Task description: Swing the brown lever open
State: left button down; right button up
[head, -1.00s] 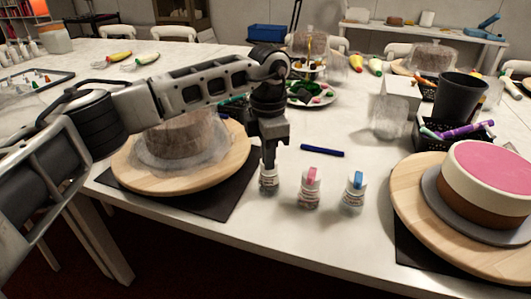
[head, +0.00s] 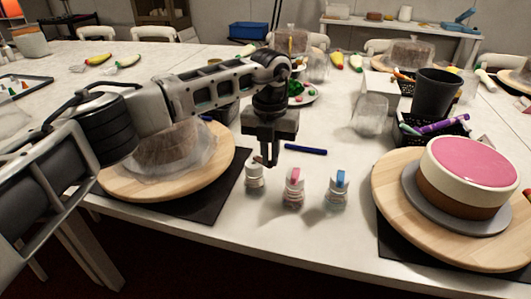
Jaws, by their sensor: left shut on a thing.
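Three small white-capped bottles stand in a row on the table. The middle bottle (head: 293,190) has a pink lever on its cap and the right bottle (head: 338,192) has a blue lever. My left gripper (head: 267,160) points down at the top of the left bottle (head: 254,179), slightly to its right. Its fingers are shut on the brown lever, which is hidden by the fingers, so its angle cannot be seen. The left bottle stands upright. My right gripper is out of view.
A wooden turntable (head: 225,168) with a covered cake stands left of the bottles. Another turntable (head: 390,205) with a pink-topped cake (head: 470,165) stands on the right. A blue pen (head: 305,149) lies behind the bottles. The table in front of the bottles is clear.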

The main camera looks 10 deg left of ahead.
pick_arm(q)
jog(key=shift+w+d+n+p, duration=0.15)
jog(key=shift+w+n, duration=0.25)
jog(key=shift+n, duration=0.65)
jog(key=shift+w+d+n+p, duration=0.15)
jog(key=shift+w+n, duration=0.25)
jog(key=shift+n, duration=0.6)
jog(key=shift+w+n+p, duration=0.2)
jog(key=shift+w+n, duration=0.2)
jog(key=shift+n, duration=0.65)
jog(key=c, duration=1.5)
grip_release()
notch_tip(320, 180, up, 16)
jog(key=shift+a, duration=0.1)
